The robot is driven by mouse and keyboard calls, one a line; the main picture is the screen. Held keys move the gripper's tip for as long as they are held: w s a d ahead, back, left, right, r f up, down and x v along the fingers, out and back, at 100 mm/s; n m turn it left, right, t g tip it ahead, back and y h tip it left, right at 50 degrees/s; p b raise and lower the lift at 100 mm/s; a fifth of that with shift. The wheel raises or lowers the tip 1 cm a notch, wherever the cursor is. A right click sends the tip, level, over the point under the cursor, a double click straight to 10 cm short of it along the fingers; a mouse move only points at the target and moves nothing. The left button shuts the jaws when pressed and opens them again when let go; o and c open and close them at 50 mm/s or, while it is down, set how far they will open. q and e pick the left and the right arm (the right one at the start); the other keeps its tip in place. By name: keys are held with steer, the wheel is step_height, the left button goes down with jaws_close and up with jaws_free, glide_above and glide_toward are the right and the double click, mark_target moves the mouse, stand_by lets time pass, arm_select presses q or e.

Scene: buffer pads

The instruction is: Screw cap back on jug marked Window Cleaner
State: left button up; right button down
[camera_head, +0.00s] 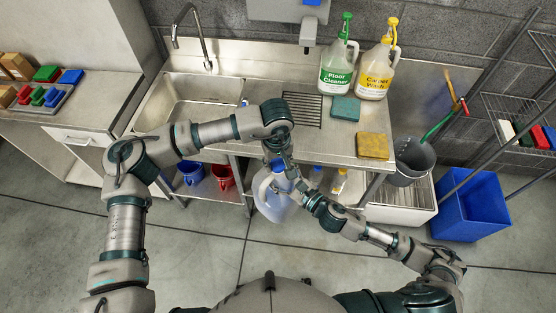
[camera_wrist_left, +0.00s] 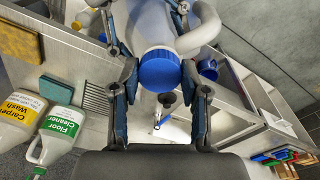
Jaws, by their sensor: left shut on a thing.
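A translucent pale jug with a handle (camera_head: 269,204) is held in front of the counter, below its edge. Its label does not show. In the left wrist view the jug (camera_wrist_left: 148,22) has a blue cap (camera_wrist_left: 159,70) at its mouth; whether the cap is fully seated I cannot tell. My left gripper (camera_head: 277,164) is at the top of the jug. In the left wrist view its fingers (camera_wrist_left: 159,88) are on both sides of the cap, shut on it. My right gripper (camera_head: 299,188) is against the jug's right side; its fingertips are partly hidden, so its grip is unclear.
The steel counter (camera_head: 225,152) stands behind the jug, with a Floor Cleaner jug (camera_head: 338,70), a Carpet Wash jug (camera_head: 377,72), a green sponge (camera_head: 345,108) and a yellow sponge (camera_head: 373,146). Blue (camera_head: 189,173) and red (camera_head: 223,177) buckets sit below. A blue bin (camera_head: 470,205) stands right.

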arm_select(q)
steer(key=m, duration=0.4)
steer(key=shift+r, duration=0.1)
steer(key=o, duration=1.3)
steer(key=shift+s+r, duration=0.15)
steer(key=shift+r, duration=0.95)
steer(key=shift+s+r, duration=0.1)
steer(key=shift+r, duration=1)
steer(key=shift+c, duration=0.6)
